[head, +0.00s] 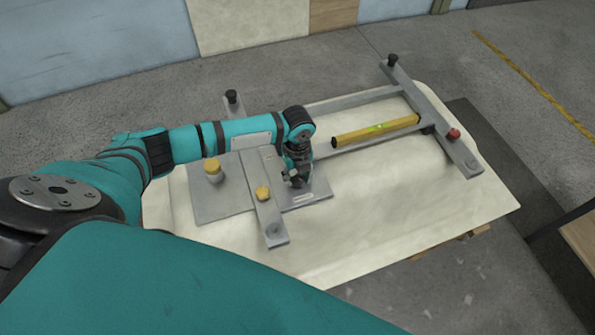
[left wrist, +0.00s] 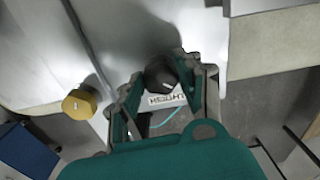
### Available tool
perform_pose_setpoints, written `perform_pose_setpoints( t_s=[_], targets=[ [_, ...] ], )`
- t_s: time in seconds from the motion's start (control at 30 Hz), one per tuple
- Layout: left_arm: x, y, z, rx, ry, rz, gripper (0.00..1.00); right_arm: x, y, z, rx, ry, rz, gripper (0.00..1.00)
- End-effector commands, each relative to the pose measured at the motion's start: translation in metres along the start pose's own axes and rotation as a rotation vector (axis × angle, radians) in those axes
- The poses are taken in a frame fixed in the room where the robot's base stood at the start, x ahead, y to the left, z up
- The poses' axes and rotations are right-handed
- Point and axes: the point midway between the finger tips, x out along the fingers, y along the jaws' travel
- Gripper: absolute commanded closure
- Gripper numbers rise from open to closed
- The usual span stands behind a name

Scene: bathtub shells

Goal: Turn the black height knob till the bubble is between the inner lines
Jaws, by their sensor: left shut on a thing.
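The black height knob (left wrist: 160,75) shows in the left wrist view, with a white pointer mark and a label reading HEIGHT beside it. My left gripper (left wrist: 162,88) is shut on this knob, one finger on each side. In the head view my left gripper (head: 296,180) points down at the grey plate and hides the knob. The yellow spirit level (head: 350,136) lies on the grey frame to the right of my gripper. Its green vial (head: 377,127) is in the middle; bubble and lines are too small to read. My right gripper is not in view.
A yellow knob (head: 262,193) stands on the bar left of my gripper, and a paler one (head: 212,168) farther left. The pale shell (head: 400,215) is bare in front.

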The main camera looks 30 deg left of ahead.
Motion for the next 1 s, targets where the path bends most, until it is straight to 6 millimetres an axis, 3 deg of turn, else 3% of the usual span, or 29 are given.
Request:
perform_pose_setpoints(
  t_s=[0.27,0.3,0.47,0.77,1.0],
  targets=[
    [-0.001,-0.001,0.002,-0.014,-0.002,-0.002,0.97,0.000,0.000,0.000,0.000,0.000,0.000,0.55],
    [-0.001,-0.001,0.002,-0.013,-0.003,-0.002,0.62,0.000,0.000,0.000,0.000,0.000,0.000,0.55],
    [-0.001,-0.001,0.001,-0.012,-0.002,-0.002,0.42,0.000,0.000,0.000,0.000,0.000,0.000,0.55],
    [-0.002,-0.001,0.001,-0.011,-0.001,-0.002,0.42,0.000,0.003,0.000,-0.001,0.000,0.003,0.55],
    [-0.036,-0.001,0.002,-0.012,-0.003,-0.005,0.42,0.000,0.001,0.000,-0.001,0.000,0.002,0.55]
  ],
)
